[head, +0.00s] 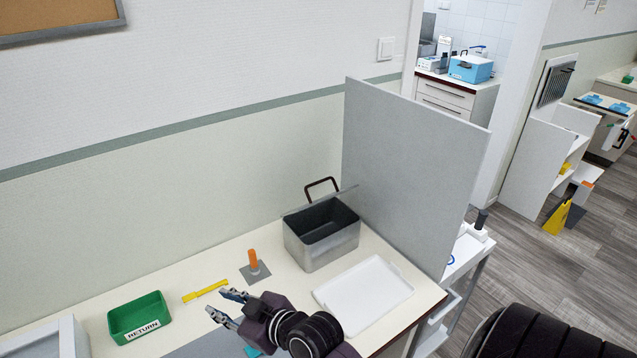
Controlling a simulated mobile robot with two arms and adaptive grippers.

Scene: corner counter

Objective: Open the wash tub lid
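The wash tub (333,253) is a grey metal box on the corner counter, beside the grey partition. Its dark inside shows from above. Its lid (350,190) shows as a thin edge at the back of the rim, with a brown loop handle (321,186) standing up behind it; the lid looks raised. My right gripper (217,302) is over the counter, in front and left of the tub, pointing left. Its fingers are apart with nothing between them, and it is clear of the tub and lid. My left gripper is not in view.
A white tray (362,296) lies in front of the tub. An orange peg on a grey base (254,267), a yellow tool (205,291) and a green RETURN bin (139,317) stand left. The grey partition (408,170) closes the tub's right side.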

